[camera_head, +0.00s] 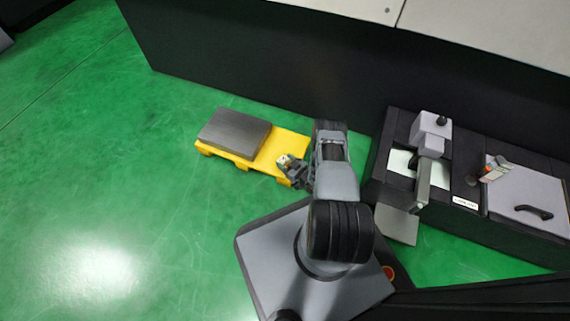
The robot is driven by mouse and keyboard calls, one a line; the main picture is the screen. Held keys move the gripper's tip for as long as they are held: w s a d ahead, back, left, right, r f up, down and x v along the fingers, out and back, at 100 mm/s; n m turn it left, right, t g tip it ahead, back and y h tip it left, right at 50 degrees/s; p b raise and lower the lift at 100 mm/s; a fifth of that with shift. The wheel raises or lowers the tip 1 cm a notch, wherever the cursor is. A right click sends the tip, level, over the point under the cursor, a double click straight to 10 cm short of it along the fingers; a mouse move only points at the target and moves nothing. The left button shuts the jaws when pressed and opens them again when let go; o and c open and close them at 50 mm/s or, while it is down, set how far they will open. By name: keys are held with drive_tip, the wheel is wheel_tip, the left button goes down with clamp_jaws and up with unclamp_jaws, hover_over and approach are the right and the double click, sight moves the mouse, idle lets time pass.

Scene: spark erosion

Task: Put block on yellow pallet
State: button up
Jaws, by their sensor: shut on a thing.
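The yellow pallet (286,146) lies on the green floor in front of the dark wall. A large flat dark grey slab (235,131) covers its left part, and its right part is bare yellow. My gripper (287,164) is at the front right part of the pallet and is shut on a small pale block (283,160) with a darker spot on it. In this view the block overlaps the pallet's yellow surface. I cannot tell whether it touches the pallet or is held above it. The fingers hide part of the block.
A dark bench (462,213) with a light grey machine (431,133) and a grey lidded panel (530,190) stands at the right. A long black cabinet (260,60) runs behind the pallet. The green floor at left is clear.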

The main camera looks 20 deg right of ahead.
drive_tip(key=o, duration=1.4)
drive_tip(key=shift+c, duration=0.2)
